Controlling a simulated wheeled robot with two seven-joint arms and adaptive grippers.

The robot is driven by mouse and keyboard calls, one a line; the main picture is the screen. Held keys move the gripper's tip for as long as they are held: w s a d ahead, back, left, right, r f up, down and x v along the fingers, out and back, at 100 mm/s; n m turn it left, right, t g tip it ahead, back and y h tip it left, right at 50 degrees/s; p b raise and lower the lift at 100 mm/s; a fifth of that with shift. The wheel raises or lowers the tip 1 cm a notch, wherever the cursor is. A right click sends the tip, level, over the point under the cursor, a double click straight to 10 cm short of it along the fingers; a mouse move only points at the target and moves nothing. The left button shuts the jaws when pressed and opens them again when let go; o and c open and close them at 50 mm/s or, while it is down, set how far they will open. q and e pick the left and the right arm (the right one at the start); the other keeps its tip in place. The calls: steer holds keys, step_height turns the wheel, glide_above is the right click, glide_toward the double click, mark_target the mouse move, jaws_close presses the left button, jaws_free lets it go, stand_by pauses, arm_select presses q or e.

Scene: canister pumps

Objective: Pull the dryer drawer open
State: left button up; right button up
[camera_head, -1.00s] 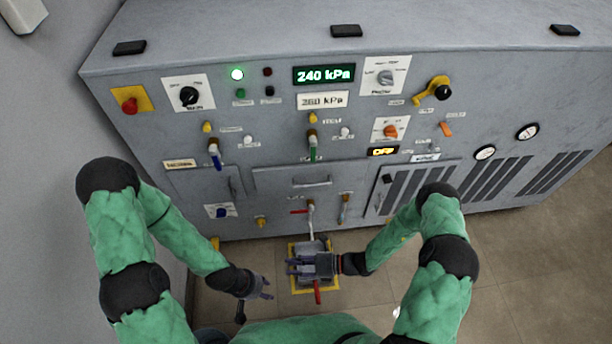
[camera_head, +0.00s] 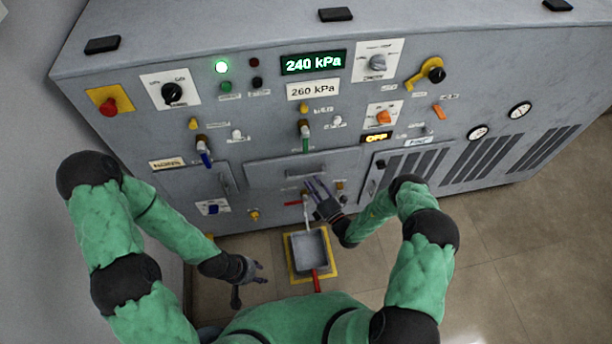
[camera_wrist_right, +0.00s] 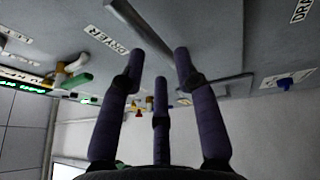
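The dryer drawer (camera_head: 262,172) is a wide grey panel low in the middle of the machine's front, and it looks flush with the front. Its bar handle (camera_head: 300,171) runs across the panel. In the right wrist view the handle (camera_wrist_right: 138,28) lies just beyond the fingertips, beside a "DRYER" label (camera_wrist_right: 103,39). My right gripper (camera_head: 315,186) is open, its fingers spread and empty, just below the handle. Whether it touches the handle is hard to tell. My left gripper (camera_head: 256,272) is open and empty, low at the left, away from the drawer.
A grey tray (camera_head: 309,252) with a red handle stands on a yellow-edged floor mark below the drawer. Small valve levers (camera_head: 304,199) stick out under the drawer. A blue-handled valve (camera_head: 205,157) and a green-handled valve (camera_head: 305,140) hang above it.

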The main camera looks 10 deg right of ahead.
mark_target(306, 175)
steer(key=shift+b+x, duration=0.4)
steer(key=shift+x, duration=2)
jaws_close()
